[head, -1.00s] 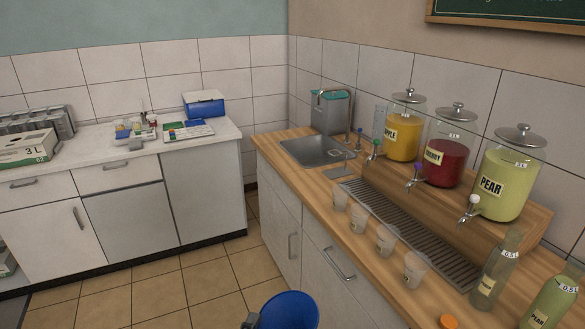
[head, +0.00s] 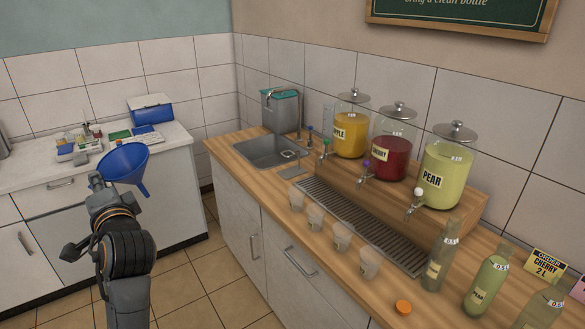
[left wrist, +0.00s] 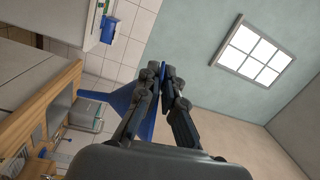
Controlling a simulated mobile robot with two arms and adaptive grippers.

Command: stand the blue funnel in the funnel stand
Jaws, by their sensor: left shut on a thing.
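The blue funnel (head: 125,165) is held up in the air at the left of the head view, with its wide mouth up and its spout pointing down, a little tilted. My left gripper (head: 97,182) is shut on the funnel's left edge. In the left wrist view the gripper (left wrist: 163,73) also shows closed, with the blue funnel (left wrist: 122,103) beside and behind its fingers. I cannot make out the funnel stand for certain in either view. My right gripper is not in view.
The wooden counter (head: 225,150) holds a sink (head: 268,151), a drip grate (head: 350,225), several clear cups, three juice dispensers and bottles. An orange cap (head: 403,307) lies near its front edge. A white counter (head: 180,134) with a blue box (head: 150,108) stands behind the funnel.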

